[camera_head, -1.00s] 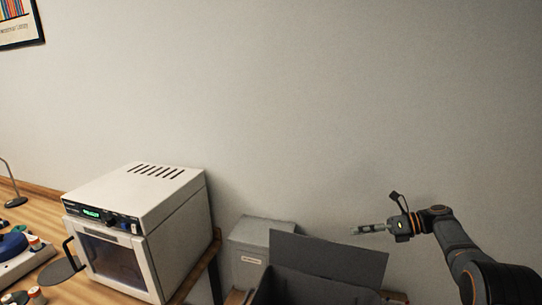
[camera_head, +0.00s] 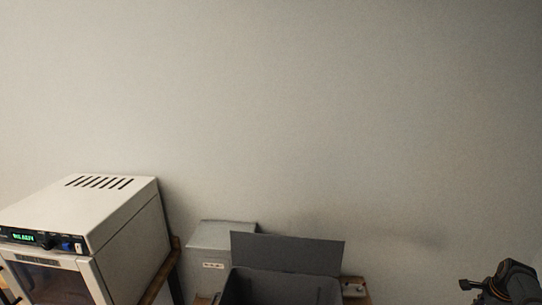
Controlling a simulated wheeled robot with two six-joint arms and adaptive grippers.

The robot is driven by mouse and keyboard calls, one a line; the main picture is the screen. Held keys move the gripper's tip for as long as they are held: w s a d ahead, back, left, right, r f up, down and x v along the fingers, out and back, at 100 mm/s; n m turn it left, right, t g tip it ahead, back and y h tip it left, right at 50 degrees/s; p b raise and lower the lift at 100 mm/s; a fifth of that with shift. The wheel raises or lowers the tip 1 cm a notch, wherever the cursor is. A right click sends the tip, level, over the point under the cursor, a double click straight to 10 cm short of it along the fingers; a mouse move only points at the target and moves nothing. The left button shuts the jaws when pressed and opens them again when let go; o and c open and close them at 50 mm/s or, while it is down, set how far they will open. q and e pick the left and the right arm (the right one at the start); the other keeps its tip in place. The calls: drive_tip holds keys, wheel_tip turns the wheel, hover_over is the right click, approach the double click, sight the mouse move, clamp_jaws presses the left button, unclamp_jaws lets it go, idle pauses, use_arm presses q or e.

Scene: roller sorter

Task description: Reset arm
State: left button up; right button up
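Part of my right arm and its gripper (camera_head: 503,287) shows in the bottom right corner of the head view, dark and cut off by the frame's edge. Its fingertips cannot be made out, so I cannot tell whether it is open or shut. It is well to the right of the dark bin and apart from it. My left arm and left gripper are out of view.
A white oven-like machine (camera_head: 125,205) with a green display stands at the lower left. A grey lidded box (camera_head: 215,243) and an open dark grey bin (camera_head: 288,254) are at bottom centre. The bare wall (camera_head: 300,110) fills the rest.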

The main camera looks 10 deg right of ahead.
drive_tip(key=s+d+f+n+h, duration=0.3)
drive_tip(key=s+n, duration=0.4)
drive_tip(key=n, duration=0.2)
drive_tip(key=s+d+f+n+h, duration=0.2)
drive_tip(key=s+d+f+n, duration=0.15)
drive_tip(key=s+n, duration=0.5)
drive_tip(key=s+d+f+n+h, duration=0.2)
drive_tip(key=s+d+n+h, duration=0.3)
drive_tip(key=n, duration=0.6)
drive_tip(key=s+a+f+y, duration=0.3)
drive_tip(key=s+a+f, duration=0.1)
drive_tip(key=a+f, duration=0.8)
drive_tip(key=s+a+f+y, duration=0.35)
drive_tip(key=a+f, duration=0.55)
drive_tip(key=a, duration=0.5)
drive_tip(key=s+a+f+m+y, duration=0.1)
drive_tip(key=a+f, duration=0.2)
drive_tip(key=a, duration=0.7)
drive_tip(key=s+a+f+m+g+y, duration=0.1)
drive_tip(key=a+f+y, duration=0.15)
drive_tip(key=a, duration=0.75)
drive_tip(key=s+a+f+m+y, duration=0.1)
drive_tip(key=a+f, duration=0.3)
drive_tip(key=a, duration=0.7)
wheel_tip(320, 180, down, 10)
drive_tip(key=a+b, duration=0.1)
drive_tip(key=b, duration=0.9)
drive_tip(key=shift+a+f, duration=0.2)
